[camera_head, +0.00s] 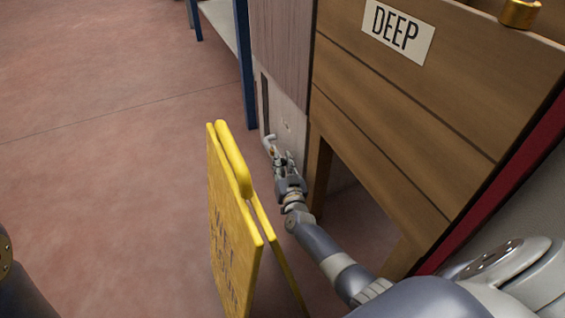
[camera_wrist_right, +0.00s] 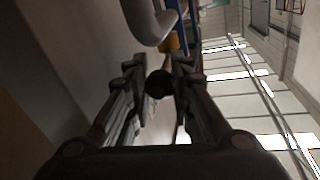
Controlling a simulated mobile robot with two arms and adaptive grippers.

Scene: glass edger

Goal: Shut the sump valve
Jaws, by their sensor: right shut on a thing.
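A pale grey bent pipe (camera_head: 268,141) sticks out low on the grey panel beside the wooden cabinet. In the right wrist view the pipe (camera_wrist_right: 150,22) curves down at the top, with a yellow-brown part (camera_wrist_right: 170,44) below its end. My right gripper (camera_head: 279,158) is at this pipe, reaching low past the cabinet. Its fingers are shut on a dark round knob (camera_wrist_right: 159,84), apparently part of the sump valve. The fingers hide most of the valve in the head view, and its setting cannot be told. My left gripper is out of view.
A yellow wet-floor sign (camera_head: 232,220) stands close to the left of my right forearm. The wooden cabinet (camera_head: 400,110) with a DEEP label (camera_head: 398,32) rises to the right. A blue post (camera_head: 245,65) stands behind. Open red floor (camera_head: 100,150) lies to the left.

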